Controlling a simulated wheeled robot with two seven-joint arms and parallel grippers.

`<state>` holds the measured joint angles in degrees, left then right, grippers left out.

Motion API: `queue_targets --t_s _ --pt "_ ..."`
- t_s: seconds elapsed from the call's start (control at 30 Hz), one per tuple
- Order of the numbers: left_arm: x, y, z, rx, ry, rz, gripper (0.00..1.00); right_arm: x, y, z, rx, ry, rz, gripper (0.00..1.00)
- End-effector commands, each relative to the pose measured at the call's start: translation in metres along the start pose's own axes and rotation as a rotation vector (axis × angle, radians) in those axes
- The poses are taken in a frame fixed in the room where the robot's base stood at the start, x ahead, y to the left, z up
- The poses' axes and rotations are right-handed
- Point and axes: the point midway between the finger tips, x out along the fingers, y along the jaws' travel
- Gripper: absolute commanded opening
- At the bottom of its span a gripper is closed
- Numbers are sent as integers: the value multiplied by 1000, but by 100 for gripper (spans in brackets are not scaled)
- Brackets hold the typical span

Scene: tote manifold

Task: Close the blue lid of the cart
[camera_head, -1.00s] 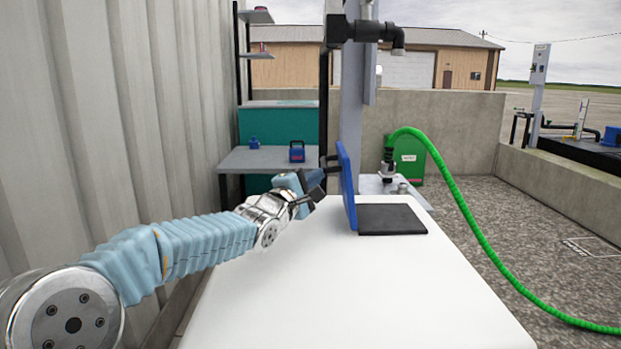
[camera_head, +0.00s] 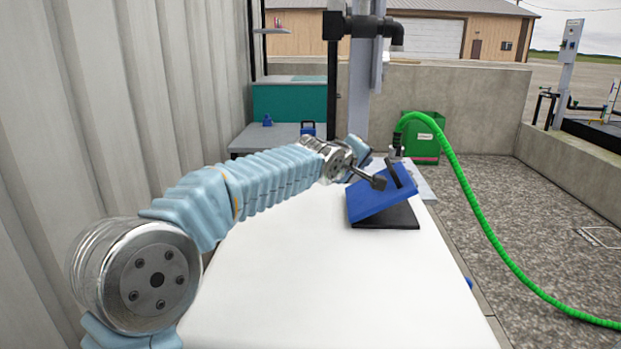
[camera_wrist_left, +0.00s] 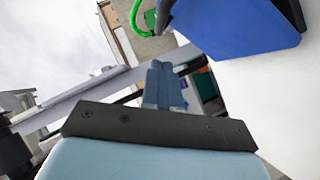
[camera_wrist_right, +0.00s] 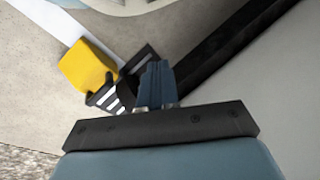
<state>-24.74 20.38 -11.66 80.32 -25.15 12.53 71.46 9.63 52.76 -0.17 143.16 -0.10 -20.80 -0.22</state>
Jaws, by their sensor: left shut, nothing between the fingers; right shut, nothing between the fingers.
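The blue lid (camera_head: 385,200) of the white cart (camera_head: 300,285) is tilted over the black square opening (camera_head: 390,218), with its right side raised and a gap beneath. A black handle (camera_head: 395,173) is on its upper face. My left gripper (camera_head: 358,150) is beside the lid's far left side; its fingertips are hard to see in the head view, and I cannot tell whether it touches the lid. In the left wrist view its fingers (camera_wrist_left: 165,85) are shut and empty, with the lid (camera_wrist_left: 235,25) at upper right. My right gripper (camera_wrist_right: 155,85) is shut and empty, outside the head view.
A corrugated wall (camera_head: 110,110) runs close along the left. A green hose (camera_head: 480,215) curves down on the right from beside a green box (camera_head: 425,140). A grey post (camera_head: 360,80) stands behind the cart. The right wrist view shows a yellow object (camera_wrist_right: 87,67).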

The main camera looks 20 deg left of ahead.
Motion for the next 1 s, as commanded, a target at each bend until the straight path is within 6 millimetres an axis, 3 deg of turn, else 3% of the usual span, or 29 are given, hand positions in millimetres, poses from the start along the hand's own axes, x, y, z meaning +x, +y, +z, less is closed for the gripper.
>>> queue_targets --t_s 0.13,0.47,1.0 --pt "12 5 18 14 -2 -10 0 8 5 -1 3 3 3 0" --pt "39 16 57 279 -1 -191 0 3 3 -1 2 3 3 0" --pt "74 3 108 607 -1 -414 0 -9 -6 1 -4 -4 -4 0"
